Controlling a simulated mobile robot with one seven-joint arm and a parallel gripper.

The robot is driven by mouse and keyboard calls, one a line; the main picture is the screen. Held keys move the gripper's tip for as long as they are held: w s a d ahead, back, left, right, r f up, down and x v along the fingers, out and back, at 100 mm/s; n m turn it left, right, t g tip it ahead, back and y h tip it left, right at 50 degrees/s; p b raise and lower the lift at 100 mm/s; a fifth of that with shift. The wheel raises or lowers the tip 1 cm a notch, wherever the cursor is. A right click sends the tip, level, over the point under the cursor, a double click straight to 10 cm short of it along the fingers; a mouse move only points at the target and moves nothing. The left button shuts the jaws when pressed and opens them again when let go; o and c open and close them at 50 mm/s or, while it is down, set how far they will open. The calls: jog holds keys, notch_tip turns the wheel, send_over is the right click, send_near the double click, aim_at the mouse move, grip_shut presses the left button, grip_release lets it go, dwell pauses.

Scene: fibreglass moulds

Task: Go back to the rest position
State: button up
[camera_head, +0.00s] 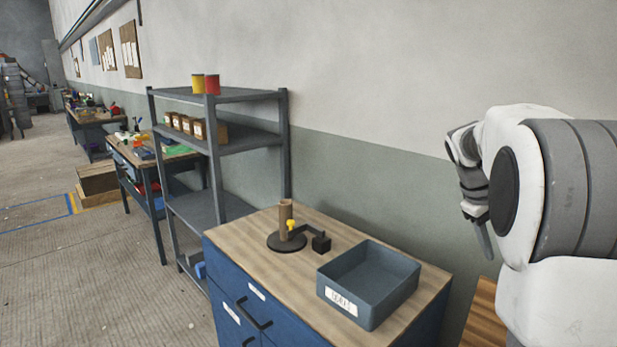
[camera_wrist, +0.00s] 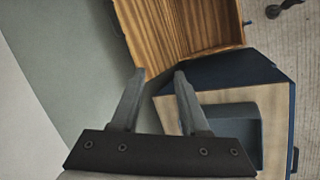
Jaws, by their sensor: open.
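My gripper (camera_wrist: 159,75) is open and empty in the wrist view, its two grey fingers apart with nothing between them. In the head view, my arm is folded at the right, and part of my gripper (camera_head: 482,235) points downward in front of the wall. It is well to the right of the blue cabinet's wooden top (camera_head: 345,238) and apart from it. The rest of the gripper is hidden behind my arm there.
An empty grey-blue bin (camera_head: 370,285) and a dark stand (camera_head: 288,240) with a brown upright cylinder are on the cabinet top. A wooden surface (camera_head: 484,318) is below my arm; brown wood (camera_wrist: 170,25) also shows beyond the fingers. A grey shelf (camera_head: 215,205) stands left.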

jog(key=s+a+r+m+t+y, duration=0.1)
jog(key=s+a+r+t+y, duration=0.2)
jog(key=s+a, duration=1)
jog(key=s+a+f+m+t+y, duration=0.1)
jog(key=s+a+f, duration=0.4)
jog(key=s+a, duration=0.5)
jog(key=shift+s+a+m+t+y, duration=0.3)
jog(key=shift+a+m+t+y, duration=0.15)
jog(key=shift+a+y, duration=0.55)
jog(key=shift+f, duration=0.1)
